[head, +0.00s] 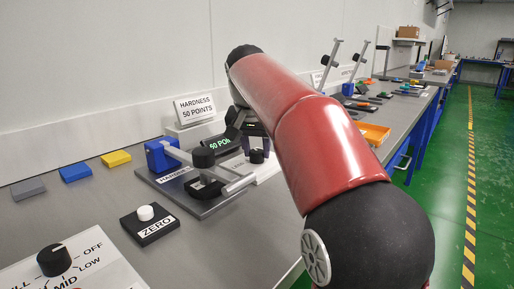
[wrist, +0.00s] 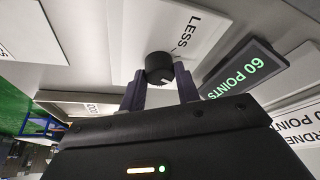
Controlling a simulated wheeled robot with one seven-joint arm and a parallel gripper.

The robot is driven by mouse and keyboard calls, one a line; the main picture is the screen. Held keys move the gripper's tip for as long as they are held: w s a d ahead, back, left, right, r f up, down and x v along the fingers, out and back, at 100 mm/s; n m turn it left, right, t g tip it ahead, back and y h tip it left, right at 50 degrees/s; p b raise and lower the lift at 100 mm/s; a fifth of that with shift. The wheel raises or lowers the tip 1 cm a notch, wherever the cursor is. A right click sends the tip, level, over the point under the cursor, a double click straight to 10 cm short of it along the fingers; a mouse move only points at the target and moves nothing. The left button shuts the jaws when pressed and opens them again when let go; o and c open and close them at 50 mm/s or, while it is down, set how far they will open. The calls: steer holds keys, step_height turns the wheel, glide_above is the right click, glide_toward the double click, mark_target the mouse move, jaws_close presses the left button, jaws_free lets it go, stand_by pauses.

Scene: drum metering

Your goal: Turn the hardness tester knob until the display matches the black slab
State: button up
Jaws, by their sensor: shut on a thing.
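My gripper (wrist: 159,84) has its two dark fingers on either side of the black knob (wrist: 159,68), shut on it. The knob stands on a white panel marked "LESS" and has a pale pointer line. In the head view the knob (head: 257,157) shows below my gripper (head: 256,146). The tester's display (wrist: 243,74) reads "60 POINTS" in green in the wrist view; in the head view the display (head: 219,144) is partly hidden by my arm. The tester (head: 196,172) has a blue block, a metal arm and a black presser. A dark piece (head: 206,188), perhaps the black slab, lies under the presser.
A sign (head: 195,108) reads "HARDNESS 50 POINTS". Grey (head: 28,188), blue (head: 75,173) and yellow (head: 116,158) slabs lie along the wall. A ZERO button box (head: 150,225) and an OFF/LOW/MID dial (head: 54,260) stand in front. An orange tray (head: 375,133) lies beyond my arm.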

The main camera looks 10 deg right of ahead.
steer(key=shift+a+m+h, duration=0.1)
steer(key=shift+m+h, duration=0.3)
steer(key=shift+m, duration=0.4)
steer(key=o, duration=1)
steer(key=v, duration=0.8)
steer(key=shift+w, duration=0.15)
